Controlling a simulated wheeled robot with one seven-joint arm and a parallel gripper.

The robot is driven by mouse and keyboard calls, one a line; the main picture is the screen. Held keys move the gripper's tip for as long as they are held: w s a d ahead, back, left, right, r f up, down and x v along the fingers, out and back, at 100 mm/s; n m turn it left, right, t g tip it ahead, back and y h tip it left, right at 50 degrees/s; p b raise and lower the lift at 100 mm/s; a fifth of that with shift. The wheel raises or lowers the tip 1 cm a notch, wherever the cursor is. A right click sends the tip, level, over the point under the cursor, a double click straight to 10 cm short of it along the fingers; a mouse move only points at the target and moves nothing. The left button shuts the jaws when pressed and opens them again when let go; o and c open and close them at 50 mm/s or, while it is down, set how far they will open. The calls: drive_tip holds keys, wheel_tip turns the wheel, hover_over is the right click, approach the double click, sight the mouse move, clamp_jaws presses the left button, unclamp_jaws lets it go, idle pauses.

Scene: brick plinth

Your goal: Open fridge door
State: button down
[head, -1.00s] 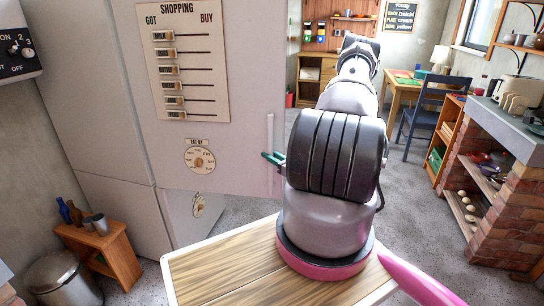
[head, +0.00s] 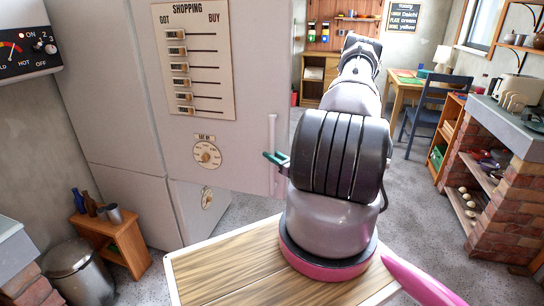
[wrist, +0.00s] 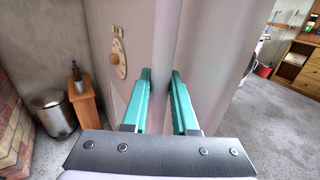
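The fridge door (head: 190,140) is the pale upper panel with a shopping list and a round dial. It stands ajar, its lower edge jutting out past the lower door (head: 195,212). Its upright handle (head: 272,140) is on the right edge. My gripper (head: 273,158) reaches the handle, its green fingertips poking past it to the left. In the wrist view, my gripper's fingers (wrist: 162,98) stand a little apart on either side of a pale upright strip, seemingly the handle. The contact is hard to see. My arm hides part of the area behind.
A small wooden stool (head: 110,240) with bottles and a metal bin (head: 78,272) stand left of the fridge. A brick counter (head: 500,200) is at the right, and a blue chair (head: 433,108) and table are farther back. Floor between is clear.

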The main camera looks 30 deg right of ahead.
drive_tip(key=c, duration=0.7)
unclamp_jaws()
drive_tip(key=v, duration=1)
drive_tip(key=shift+s+d, duration=0.1)
drive_tip(key=shift+s, duration=0.25)
